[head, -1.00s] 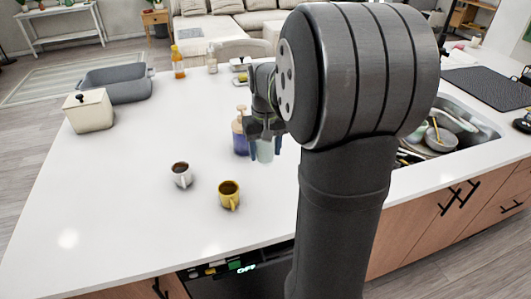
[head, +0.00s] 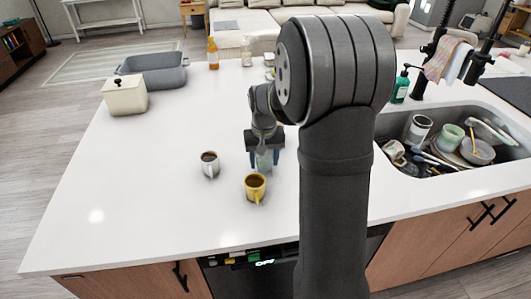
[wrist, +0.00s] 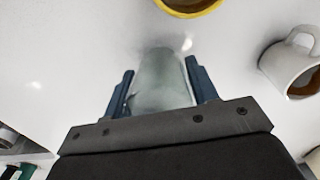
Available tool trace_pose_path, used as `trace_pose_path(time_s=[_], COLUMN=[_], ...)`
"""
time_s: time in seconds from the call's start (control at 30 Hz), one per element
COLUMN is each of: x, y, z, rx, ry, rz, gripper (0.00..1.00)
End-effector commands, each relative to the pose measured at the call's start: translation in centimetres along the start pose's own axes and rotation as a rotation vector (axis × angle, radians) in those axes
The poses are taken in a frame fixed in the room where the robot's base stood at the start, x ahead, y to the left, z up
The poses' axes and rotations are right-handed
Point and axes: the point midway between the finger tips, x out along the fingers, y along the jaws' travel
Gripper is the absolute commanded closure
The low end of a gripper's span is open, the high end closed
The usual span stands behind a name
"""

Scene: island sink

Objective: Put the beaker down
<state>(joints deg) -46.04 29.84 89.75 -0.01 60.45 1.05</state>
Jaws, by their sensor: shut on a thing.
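The beaker (wrist: 162,82) is a pale, translucent greenish cup. My gripper (wrist: 160,72) is shut on it, with one blue finger on each side. In the head view my gripper (head: 265,159) hangs down over the white counter (head: 140,210), and the beaker (head: 264,160) shows only faintly between the fingers. I cannot tell whether its base touches the counter. A yellow mug (head: 255,187) stands just in front of it, and a white mug (head: 210,164) stands to its left. Both mugs hold something brown.
A lidded cream box (head: 125,97) and a grey tray (head: 160,75) stand at the back left. An orange bottle (head: 213,55) is at the far edge. The sink (head: 440,170), full of dishes, is at the right. The left part of the counter is clear.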

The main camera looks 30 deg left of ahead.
Motion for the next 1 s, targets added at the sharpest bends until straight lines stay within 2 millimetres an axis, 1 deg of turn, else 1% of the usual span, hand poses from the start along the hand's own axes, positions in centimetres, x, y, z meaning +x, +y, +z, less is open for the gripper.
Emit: trace_pose_path(time_s=[0.03, 0.1, 0.53, 0.57, 0.63, 0.67, 0.9, 1.0], x=[0.68, 1.19, 1.63, 1.59, 1.58, 1.58, 1.55, 1.13], y=[0.01, 0.01, 0.02, 0.02, 0.02, 0.02, 0.02, 0.02], z=[0.04, 0.00, 0.01, 0.01, 0.01, 0.01, 0.00, -0.03], rx=[0.000, 0.000, 0.000, 0.000, 0.000, 0.000, 0.000, 0.000], ry=[-0.003, -0.001, -0.001, 0.000, 0.000, 0.000, 0.000, 0.002], rz=[0.000, 0.000, 0.000, 0.000, 0.000, 0.000, 0.000, 0.000], gripper=[0.71, 0.71, 0.71, 0.41, 0.27, 0.25, 0.25, 0.25])
